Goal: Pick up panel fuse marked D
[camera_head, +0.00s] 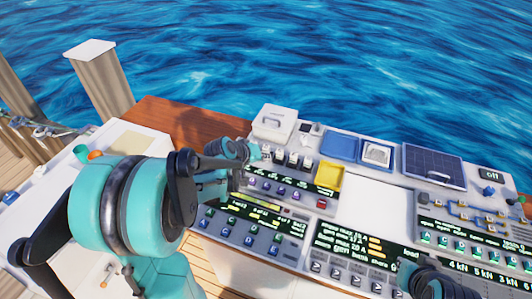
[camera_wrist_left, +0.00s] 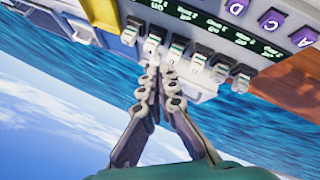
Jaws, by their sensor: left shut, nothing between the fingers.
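My left gripper (camera_head: 252,152) is over the back left of the console. In the left wrist view the left gripper (camera_wrist_left: 159,80) has its fingers together with nothing between them. Its tips are by a row of white and dark fuse-like blocks (camera_wrist_left: 175,50), which also shows in the head view (camera_head: 292,160). I cannot read a letter on these blocks. A purple key marked D (camera_wrist_left: 237,7) is at the top edge of the wrist view. A dark part of what looks like my right arm (camera_head: 430,281) is at the lower right; its fingers cannot be made out.
A white box with a handle (camera_head: 272,124) stands behind the block row. A yellow square (camera_head: 329,175) and a blue square (camera_head: 341,147) are to the right. Blue lettered keys (camera_head: 226,231) are in front. A dark grid panel (camera_head: 434,165) is further right, with water beyond.

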